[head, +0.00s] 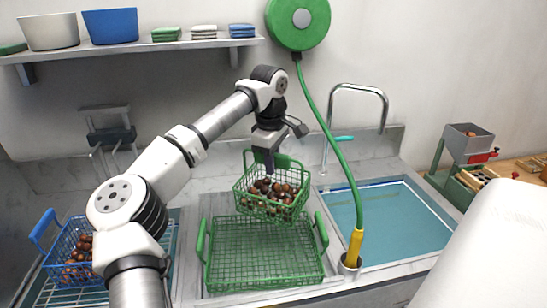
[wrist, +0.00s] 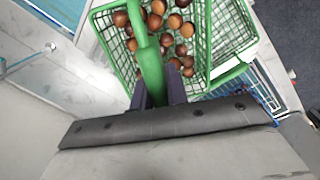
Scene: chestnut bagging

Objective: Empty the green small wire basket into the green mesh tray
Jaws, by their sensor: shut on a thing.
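The green small wire basket (head: 272,207) holds several brown chestnuts (head: 272,188) and hangs about level above the back part of the green mesh tray. My gripper (head: 268,158) is shut on the basket's green handle. In the wrist view my gripper (wrist: 160,98) has its fingers on either side of the green handle (wrist: 148,62), with chestnuts (wrist: 172,22) in the basket beyond. The green mesh tray (head: 206,262) stands on the counter with a raised handle at each side. Its visible part is empty; the part behind the basket is hidden.
A blue wire basket (head: 53,262) with chestnuts stands at the left on a rack. A sink basin (head: 385,215) with a tap (head: 386,105) is at the right. A green hose (head: 340,160) hangs down to a yellow nozzle (head: 355,247) right of the tray.

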